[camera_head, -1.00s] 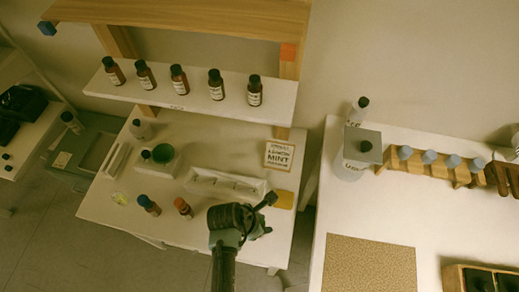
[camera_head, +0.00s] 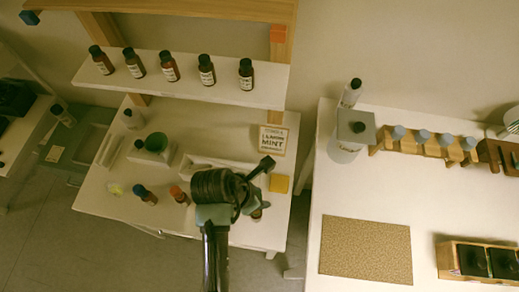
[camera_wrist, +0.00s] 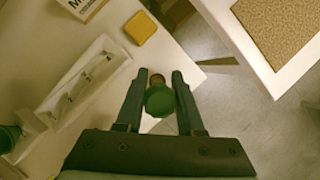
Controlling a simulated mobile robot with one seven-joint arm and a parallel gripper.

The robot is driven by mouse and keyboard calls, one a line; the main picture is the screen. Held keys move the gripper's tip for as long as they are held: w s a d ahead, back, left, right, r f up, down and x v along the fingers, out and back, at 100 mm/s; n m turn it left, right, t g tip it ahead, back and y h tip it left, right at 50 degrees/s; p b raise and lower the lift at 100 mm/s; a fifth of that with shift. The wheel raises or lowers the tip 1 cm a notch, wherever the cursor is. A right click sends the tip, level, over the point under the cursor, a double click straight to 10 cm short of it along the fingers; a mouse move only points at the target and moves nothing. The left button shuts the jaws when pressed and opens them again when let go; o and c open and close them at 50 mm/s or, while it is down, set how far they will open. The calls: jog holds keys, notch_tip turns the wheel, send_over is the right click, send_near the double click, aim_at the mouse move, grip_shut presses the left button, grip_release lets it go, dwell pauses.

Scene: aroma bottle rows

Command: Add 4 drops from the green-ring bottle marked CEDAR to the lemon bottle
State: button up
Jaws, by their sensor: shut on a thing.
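My gripper (camera_wrist: 157,76) is shut on a small brown bottle with a green top (camera_wrist: 159,101), seen from above in the wrist view. Its label is hidden, so I cannot read CEDAR. In the head view my gripper hangs over the front right of the white table (camera_head: 100,195), and my wrist hides most of it. Several amber bottles with black caps and white labels stand in a row on the shelf (camera_head: 190,87). Their labels are too small to tell which is lemon. A blue-ringed bottle (camera_head: 145,196) and an orange-ringed bottle (camera_head: 180,196) stand at the table's front.
A yellow pad (camera_wrist: 140,28) and a LEMON MINT card (camera_head: 273,140) are at the table's right. A green bowl (camera_head: 157,143) stands at the left. A second table (camera_head: 335,200) stands right, across a gap.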

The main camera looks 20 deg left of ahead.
jog(key=shift+r, duration=0.2)
jog(key=shift+f, duration=0.15)
jog(key=shift+f+b, duration=0.3)
jog(key=shift+f, duration=0.55)
jog(key=shift+o, duration=0.2)
grip_shut()
jog(key=shift+f+b, duration=1.9)
jog(key=shift+f, duration=2.05)
